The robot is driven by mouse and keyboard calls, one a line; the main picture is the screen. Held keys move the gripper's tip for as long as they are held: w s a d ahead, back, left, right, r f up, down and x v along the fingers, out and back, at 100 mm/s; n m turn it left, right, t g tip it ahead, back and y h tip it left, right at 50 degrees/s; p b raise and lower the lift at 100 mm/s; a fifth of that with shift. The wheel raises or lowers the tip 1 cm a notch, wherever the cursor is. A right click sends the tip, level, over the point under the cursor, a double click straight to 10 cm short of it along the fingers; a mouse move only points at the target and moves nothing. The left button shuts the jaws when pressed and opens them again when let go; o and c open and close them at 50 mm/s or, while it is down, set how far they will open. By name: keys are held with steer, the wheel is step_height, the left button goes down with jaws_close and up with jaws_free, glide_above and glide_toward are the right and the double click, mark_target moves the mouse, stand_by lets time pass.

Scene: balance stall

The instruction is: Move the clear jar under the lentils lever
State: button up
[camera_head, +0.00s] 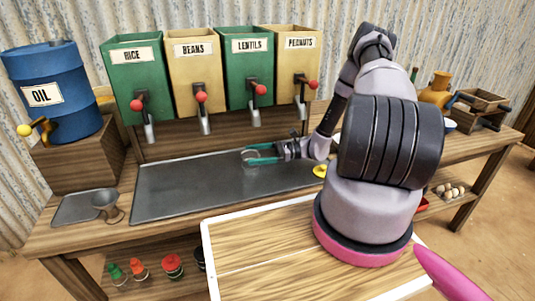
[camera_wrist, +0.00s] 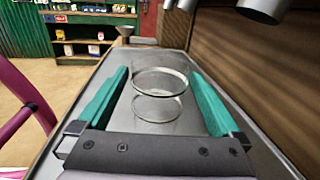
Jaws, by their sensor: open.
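The clear jar (camera_head: 249,153) stands on the grey metal tray (camera_head: 180,188), below and slightly in front of the lentils spout. The green lentils dispenser (camera_head: 245,66) has a red-knobbed lever (camera_head: 260,90) above its spout (camera_head: 255,117). My gripper (camera_head: 255,156) is open, its teal fingers on either side of the jar from the right. In the wrist view the jar (camera_wrist: 160,107) stands upright between the spread fingers (camera_wrist: 160,80), with a visible gap on both sides. It looks empty. The exact alignment of jar and spout is hard to judge.
Rice (camera_head: 136,75), beans (camera_head: 194,70) and peanuts (camera_head: 286,62) dispensers flank the lentils one, their spouts hanging over the tray. A yellow object (camera_head: 320,171) lies right of my gripper. The tray's left part is clear.

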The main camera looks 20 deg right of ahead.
steer(key=shift+w+a, duration=0.1)
steer(key=shift+a, duration=0.8)
